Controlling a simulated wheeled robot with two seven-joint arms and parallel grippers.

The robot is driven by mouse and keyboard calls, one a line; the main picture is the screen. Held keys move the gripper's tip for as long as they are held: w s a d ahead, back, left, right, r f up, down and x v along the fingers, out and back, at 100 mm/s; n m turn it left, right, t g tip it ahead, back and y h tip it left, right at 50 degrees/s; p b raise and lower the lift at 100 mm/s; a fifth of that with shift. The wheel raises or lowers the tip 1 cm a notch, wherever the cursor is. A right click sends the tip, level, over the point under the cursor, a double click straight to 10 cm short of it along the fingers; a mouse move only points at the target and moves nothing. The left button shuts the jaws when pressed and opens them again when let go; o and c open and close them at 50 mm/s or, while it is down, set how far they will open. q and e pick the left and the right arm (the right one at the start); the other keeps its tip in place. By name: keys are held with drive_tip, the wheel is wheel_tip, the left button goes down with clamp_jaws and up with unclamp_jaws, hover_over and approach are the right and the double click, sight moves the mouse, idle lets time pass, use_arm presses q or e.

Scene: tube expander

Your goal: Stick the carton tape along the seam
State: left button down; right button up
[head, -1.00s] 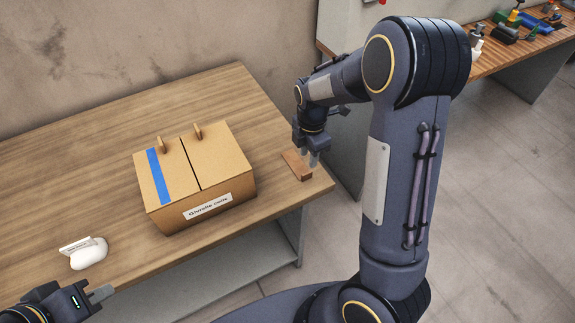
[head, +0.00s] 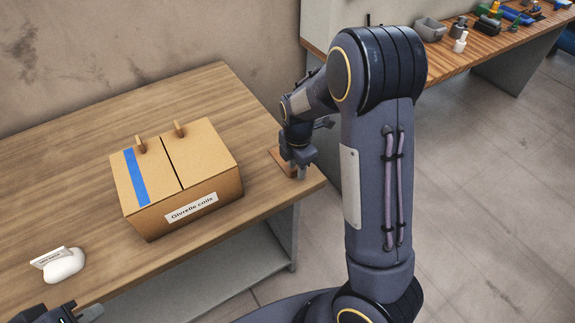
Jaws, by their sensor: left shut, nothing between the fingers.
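A brown carton (head: 208,150) stands on the wooden table. A dark seam runs front to back between its two top flaps. A blue tape strip (head: 136,177) lies on the left flap, beside the seam and roughly parallel to it. Two small brown tabs stand up at the rear edge. My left gripper (head: 90,313) is shut and empty at the bottom left edge, mostly cut off. My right gripper (head: 298,172) points down at a flat brown block (head: 279,158) near the table's right corner. I cannot tell whether its fingers hold the block.
A white rounded object with a label card (head: 64,265) sits at the table's front left. The table (head: 210,90) is bare behind the carton. A second bench (head: 465,52) with small items stands at the far right. My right arm covers much of the right side.

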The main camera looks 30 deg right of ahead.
clamp_jaws()
drive_tip(key=shift+r+p, duration=2.95)
drive_tip(key=shift+r, duration=1.05)
